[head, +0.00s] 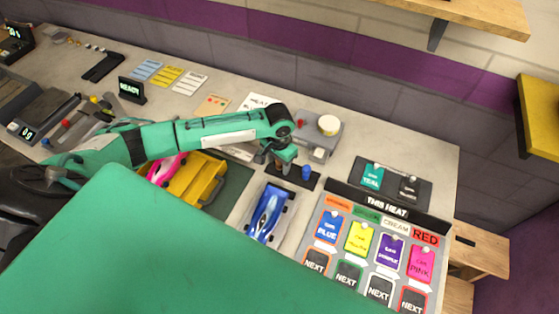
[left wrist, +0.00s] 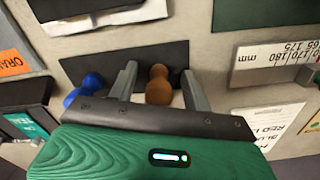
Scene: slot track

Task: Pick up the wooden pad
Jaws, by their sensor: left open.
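The wooden pad (left wrist: 158,86) is a brown, rounded, knob-shaped piece in the left wrist view. It stands on a dark strip (left wrist: 110,62). My left gripper (left wrist: 158,80) is open, with one finger on each side of the pad; I cannot tell whether either finger touches it. In the head view my left gripper (head: 283,163) is low over the dark strip and largely hides the pad. A blue knob-shaped piece (left wrist: 90,84) stands beside it, outside the fingers; it also shows in the head view (head: 306,172). My right gripper is not in view.
A blue toy car (head: 268,215) lies just in front of the strip. A grey device with a round white top (head: 329,125) stands behind. A card board (head: 385,212) lies to the right.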

